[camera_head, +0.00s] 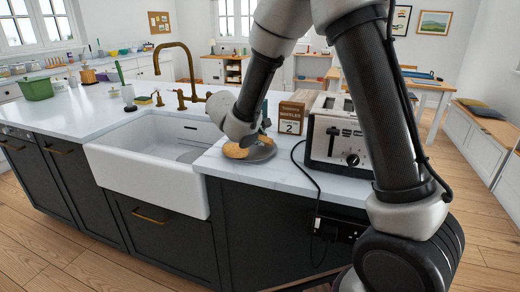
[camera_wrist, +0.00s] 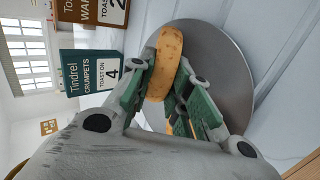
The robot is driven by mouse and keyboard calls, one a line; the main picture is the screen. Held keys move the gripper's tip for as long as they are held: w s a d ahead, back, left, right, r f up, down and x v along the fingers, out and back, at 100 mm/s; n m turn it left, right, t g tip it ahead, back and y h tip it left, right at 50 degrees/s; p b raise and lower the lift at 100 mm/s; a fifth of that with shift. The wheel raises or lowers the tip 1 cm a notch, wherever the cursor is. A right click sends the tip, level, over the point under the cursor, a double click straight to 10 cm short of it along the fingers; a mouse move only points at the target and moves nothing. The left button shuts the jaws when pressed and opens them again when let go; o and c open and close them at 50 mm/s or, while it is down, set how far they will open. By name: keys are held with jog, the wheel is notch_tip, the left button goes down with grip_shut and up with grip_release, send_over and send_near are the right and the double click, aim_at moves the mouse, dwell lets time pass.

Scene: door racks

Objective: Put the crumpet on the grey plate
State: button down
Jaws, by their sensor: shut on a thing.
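The golden-brown crumpet (camera_wrist: 165,62) is pinched between the green-padded fingers of my gripper (camera_wrist: 160,88) in the wrist view. In the head view the crumpet (camera_head: 235,151) shows below my gripper (camera_head: 243,142), at the plate's left side. The round grey plate (camera_wrist: 222,62) lies behind the crumpet in the wrist view; in the head view its rim (camera_head: 268,154) shows on the counter right of the sink. I cannot tell whether the crumpet touches the plate. A small tan patch shows between the fingers lower down; I cannot tell what it belongs to.
A brown waffle box (camera_head: 291,118) and a silver toaster (camera_head: 336,136) with a black cord stand right of the plate. A teal crumpet box (camera_wrist: 92,72) is close to my gripper. The white sink (camera_head: 150,165) and brass tap (camera_head: 183,88) are to the left.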

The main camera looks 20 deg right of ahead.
jog(key=c, duration=1.5)
grip_release()
jog(key=v, duration=0.8)
